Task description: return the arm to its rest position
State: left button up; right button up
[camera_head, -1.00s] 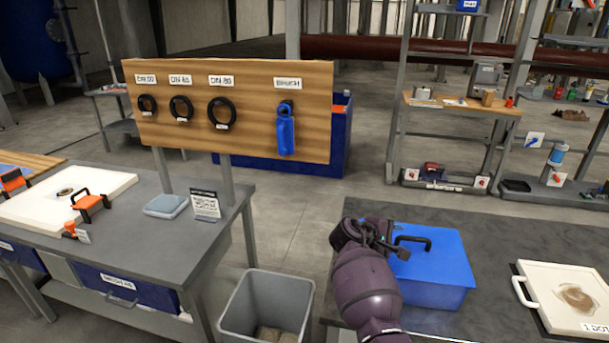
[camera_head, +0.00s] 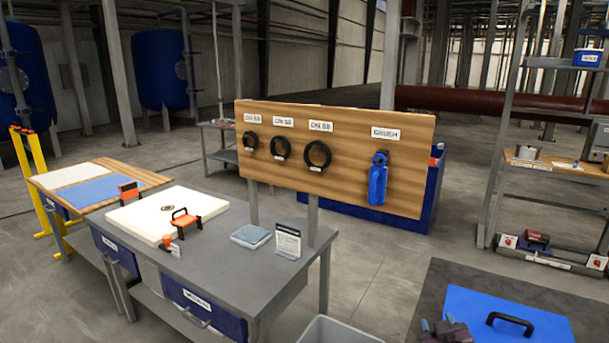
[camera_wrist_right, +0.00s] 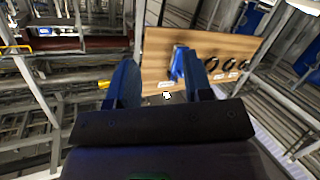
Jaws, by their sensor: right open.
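My right gripper (camera_head: 443,329) shows only at the bottom edge of the head view, beside the near left corner of the blue lid with a black handle (camera_head: 512,322). The rest of my right arm is out of the frame. In the right wrist view the two blue fingers of the gripper (camera_wrist_right: 158,72) stand apart with nothing between them. Beyond the fingers, the wooden board (camera_wrist_right: 210,45) appears at a distance with the blue brush (camera_wrist_right: 184,66) on it. My left gripper is in neither view.
The wooden board (camera_head: 345,130) carries three black rings and the blue brush (camera_head: 378,182). A grey bench (camera_head: 250,272) holds a white plate (camera_head: 147,217), a folded cloth and a sign. A grey bin (camera_head: 338,331) stands below. A shelf rack is at right; open floor lies behind.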

jog(key=s+f+g, duration=0.1)
jog(key=s+f, duration=0.4)
jog(key=s, duration=0.4)
jog(key=s+a+f+m+g+y, duration=0.1)
jog(key=s+f, duration=0.4)
jog(key=s, duration=0.4)
jog(key=s+f+g+y, duration=0.1)
jog(key=s+f, duration=0.4)
jog(key=s, duration=0.4)
jog(key=shift+a+f+g+b, duration=0.3)
jog(key=shift+a+f+b, duration=0.05)
jog(key=shift+a+f, duration=0.05)
